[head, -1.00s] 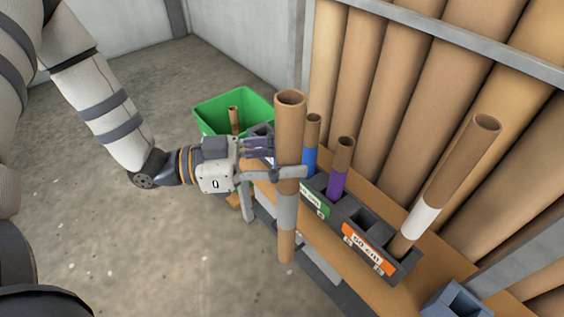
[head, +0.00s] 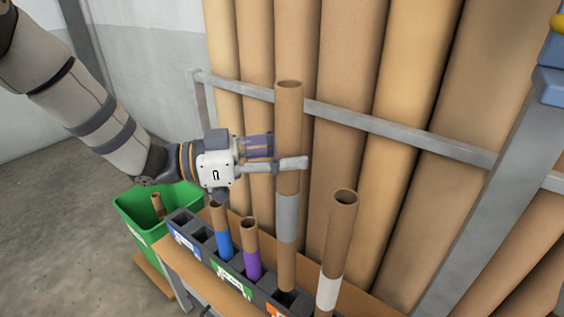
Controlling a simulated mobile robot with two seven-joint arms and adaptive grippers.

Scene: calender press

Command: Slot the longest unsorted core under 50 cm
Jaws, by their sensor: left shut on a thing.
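My left gripper (head: 272,165) is shut on the upper part of a long brown core with a grey band (head: 287,218). The core is upright. Its lower end is at a slot of the orange-labelled section (head: 276,309) of the dark slotted rack (head: 206,261); I cannot tell whether it is inside or just above. To its right a core with a white band (head: 335,245) stands in the rack, leaning slightly. To its left a blue-banded core (head: 221,234) and a purple-banded core (head: 251,249) stand in the green-labelled section (head: 231,281). My right gripper is not in view.
A green bin (head: 140,222) with a short core (head: 158,206) in it stands left of the rack. Behind the rack, tall brown rolls (head: 400,80) lean behind a grey metal rail (head: 400,136). A grey post (head: 490,190) rises at the right. The left floor is clear.

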